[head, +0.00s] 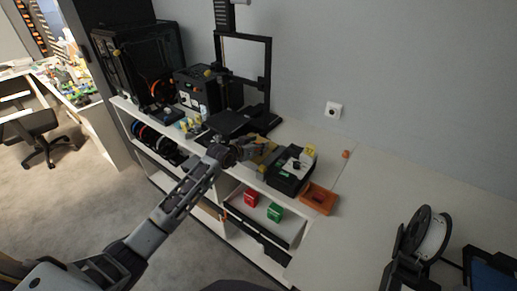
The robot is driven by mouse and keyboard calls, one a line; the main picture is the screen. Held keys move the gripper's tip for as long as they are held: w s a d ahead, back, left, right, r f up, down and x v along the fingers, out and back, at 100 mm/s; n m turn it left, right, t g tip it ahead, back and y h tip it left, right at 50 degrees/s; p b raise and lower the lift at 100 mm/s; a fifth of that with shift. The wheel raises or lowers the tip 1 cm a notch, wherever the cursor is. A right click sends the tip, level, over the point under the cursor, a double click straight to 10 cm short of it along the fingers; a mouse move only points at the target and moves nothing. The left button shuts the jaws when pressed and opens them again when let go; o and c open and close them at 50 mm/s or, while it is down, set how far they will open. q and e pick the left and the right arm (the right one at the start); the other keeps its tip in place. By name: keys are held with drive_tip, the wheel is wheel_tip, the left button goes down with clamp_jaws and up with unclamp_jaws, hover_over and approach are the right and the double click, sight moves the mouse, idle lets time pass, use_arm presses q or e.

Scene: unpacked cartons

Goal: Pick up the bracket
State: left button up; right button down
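My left arm reaches up from the lower left. Its gripper (262,147) is over the front edge of the white shelf top, by the black printer bed. A yellow part (266,160) shows right at the fingers. I cannot tell whether it is held or lies behind them. The fingers are too small and overlapped to show their opening. No part can be surely named as the bracket. Another small yellow piece (309,151) shows at the black bin (287,183). My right gripper is not in view.
An open-frame printer (242,75) and an enclosed printer (137,60) stand along the wall. An orange tray (319,198) sits right of the black bin. The white top at right is mostly clear, before a spool (431,235).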

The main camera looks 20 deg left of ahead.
use_arm(q)
drive_tip(key=c, duration=0.4)
drive_tip(key=shift+r+b, duration=0.3)
drive_tip(key=shift+r, duration=4.75)
